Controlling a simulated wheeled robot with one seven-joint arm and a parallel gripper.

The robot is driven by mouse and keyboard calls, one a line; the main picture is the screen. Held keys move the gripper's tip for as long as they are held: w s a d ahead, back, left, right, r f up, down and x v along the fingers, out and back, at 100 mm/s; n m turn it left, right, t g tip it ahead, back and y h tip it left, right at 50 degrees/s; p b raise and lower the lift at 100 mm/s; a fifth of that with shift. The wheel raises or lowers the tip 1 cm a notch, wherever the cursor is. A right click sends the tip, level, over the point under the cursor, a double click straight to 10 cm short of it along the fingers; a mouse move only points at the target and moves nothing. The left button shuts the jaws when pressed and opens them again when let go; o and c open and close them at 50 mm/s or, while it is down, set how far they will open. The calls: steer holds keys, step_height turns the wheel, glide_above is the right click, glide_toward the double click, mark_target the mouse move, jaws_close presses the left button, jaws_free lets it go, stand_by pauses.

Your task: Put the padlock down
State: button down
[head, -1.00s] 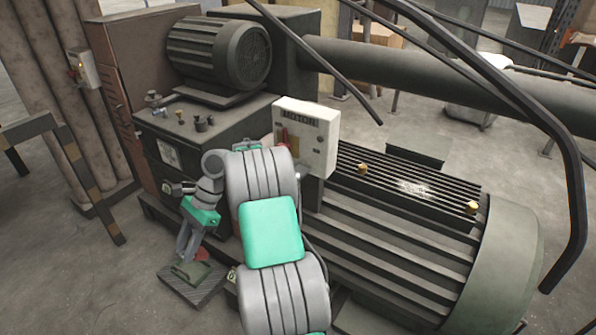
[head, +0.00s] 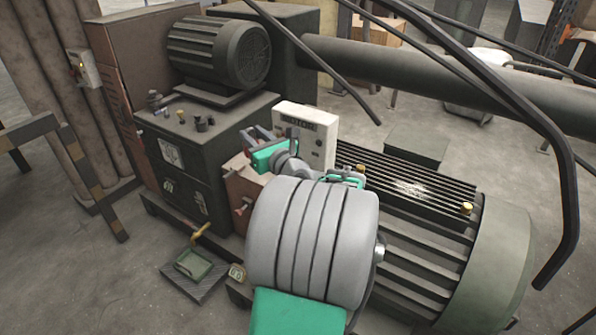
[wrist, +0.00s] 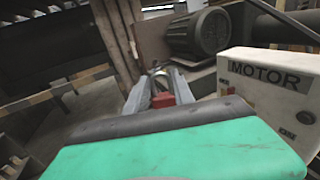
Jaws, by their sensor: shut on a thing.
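My gripper (head: 257,136) is raised beside the left side of the white MOTOR box (head: 306,136). In the wrist view its two grey fingers (wrist: 159,91) are closed on the padlock, which has a red body (wrist: 162,99) and a metal shackle rising above it. The padlock is held in the air; I cannot make it out clearly in the head view. The MOTOR box also shows close on the right of the wrist view (wrist: 268,85).
A green tray (head: 193,264) lies on a dark mat (head: 208,287) on the floor, with a yellow handle-like piece above it. A dark cabinet (head: 185,165) with knobs on top stands at left. The ribbed motor (head: 430,240) fills the right. Black bent rails (head: 572,200) cross at right.

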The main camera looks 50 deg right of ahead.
steer(key=s+d+f, duration=0.2)
steer(key=d+f, duration=0.2)
steer(key=s+d+f, duration=0.1)
steer(key=d+f, duration=0.3)
steer(key=s+d+f+p, duration=0.1)
steer(key=s+d+f, duration=0.1)
steer(key=d+f, duration=0.2)
steer(key=shift+s+d+f, duration=0.35)
steer(key=shift+d, duration=0.2)
steer(key=c, duration=1.3)
jaws_free()
steer(key=shift+c, duration=0.2)
steer(key=shift+a, duration=0.1)
steer(key=shift+a, duration=0.1)
